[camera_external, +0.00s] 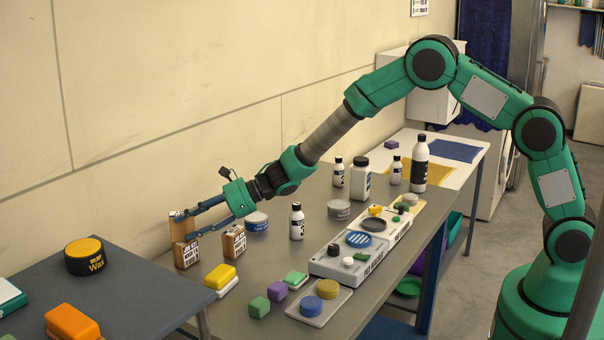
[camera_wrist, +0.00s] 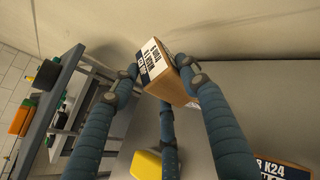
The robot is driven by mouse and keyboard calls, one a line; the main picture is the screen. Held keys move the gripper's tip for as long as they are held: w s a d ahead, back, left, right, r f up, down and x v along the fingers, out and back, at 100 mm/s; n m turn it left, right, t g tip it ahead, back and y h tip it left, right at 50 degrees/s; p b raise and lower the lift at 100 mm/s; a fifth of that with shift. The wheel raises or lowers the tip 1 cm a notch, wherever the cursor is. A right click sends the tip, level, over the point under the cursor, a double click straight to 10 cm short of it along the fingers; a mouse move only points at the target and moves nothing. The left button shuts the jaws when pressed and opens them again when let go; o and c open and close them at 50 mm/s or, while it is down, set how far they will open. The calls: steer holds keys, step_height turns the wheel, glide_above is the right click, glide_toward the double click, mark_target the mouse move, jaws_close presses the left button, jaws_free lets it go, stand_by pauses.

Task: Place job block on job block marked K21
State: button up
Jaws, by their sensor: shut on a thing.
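My gripper (camera_external: 184,227) is shut on a brown job block (camera_external: 181,226) with a white and dark printed label. In the wrist view the held job block (camera_wrist: 172,78) sits between the blue fingertips, and its mark is not clearly readable. A second brown block (camera_external: 186,255) stands on the grey table directly below the held one in the external view. I cannot tell whether they touch, nor read its mark. A third brown block (camera_external: 234,243) stands to the right. In the wrist view a block whose label seems to read K24 (camera_wrist: 284,168) shows at the lower right.
A yellow sponge-like block (camera_external: 220,275), a grey tin (camera_external: 257,222) and a dark-capped white bottle (camera_external: 297,222) stand near the brown blocks. The wall (camera_external: 150,120) rises close behind. A separate dark table (camera_external: 120,285) with a wax tin (camera_external: 85,257) is at left.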

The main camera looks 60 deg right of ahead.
steer(key=shift+f, duration=0.1)
steer(key=o, duration=1.2)
steer(key=shift+s+d+r, duration=0.1)
steer(key=shift+d+r, duration=0.05)
steer(key=shift+r, duration=0.05)
steer(key=p+v, duration=0.1)
steer(key=v, duration=1)
steer(key=shift+s+d+r, duration=0.15)
steer(key=shift+s, duration=0.1)
